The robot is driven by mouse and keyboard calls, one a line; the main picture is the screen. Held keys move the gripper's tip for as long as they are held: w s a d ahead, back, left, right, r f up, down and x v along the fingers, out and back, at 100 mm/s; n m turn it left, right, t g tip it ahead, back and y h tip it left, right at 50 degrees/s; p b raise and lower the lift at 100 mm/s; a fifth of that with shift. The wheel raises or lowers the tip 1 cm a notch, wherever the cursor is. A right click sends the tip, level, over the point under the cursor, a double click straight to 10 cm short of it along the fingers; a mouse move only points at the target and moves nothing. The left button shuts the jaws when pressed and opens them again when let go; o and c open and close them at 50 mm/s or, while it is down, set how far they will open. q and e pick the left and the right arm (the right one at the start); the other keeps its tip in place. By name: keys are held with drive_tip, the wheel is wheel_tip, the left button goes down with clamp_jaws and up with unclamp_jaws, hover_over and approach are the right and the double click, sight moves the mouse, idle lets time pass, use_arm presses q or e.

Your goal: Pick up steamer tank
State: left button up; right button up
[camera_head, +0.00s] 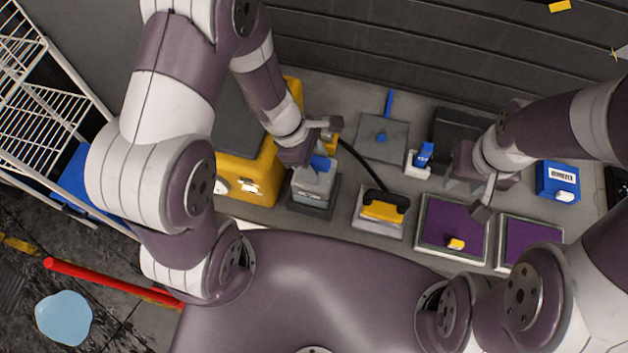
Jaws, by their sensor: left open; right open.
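A grey tank-like container (314,188) with a blue top stands on a dark square base left of the middle of the bench; it looks like the steamer tank. My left gripper (327,140) is open just above and behind its blue top, which it partly overlaps in the picture. I cannot tell whether they touch. A black hose curves from near this gripper to a yellow tool (381,211) with a black handle on a grey pad. My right gripper (484,200) is open and empty above the back right corner of a purple tray.
A large yellow box (262,180) stands left of the container. A purple tray (441,222), a second purple tray (520,240), a blue-and-white bottle (422,160), a grey plate (384,150) and a blue box (557,181) are to the right. A ribbed wall (400,60) rises behind.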

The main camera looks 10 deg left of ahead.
use_arm(q)
clamp_jaws()
drive_tip(key=shift+w, duration=0.1)
idle(1.2)
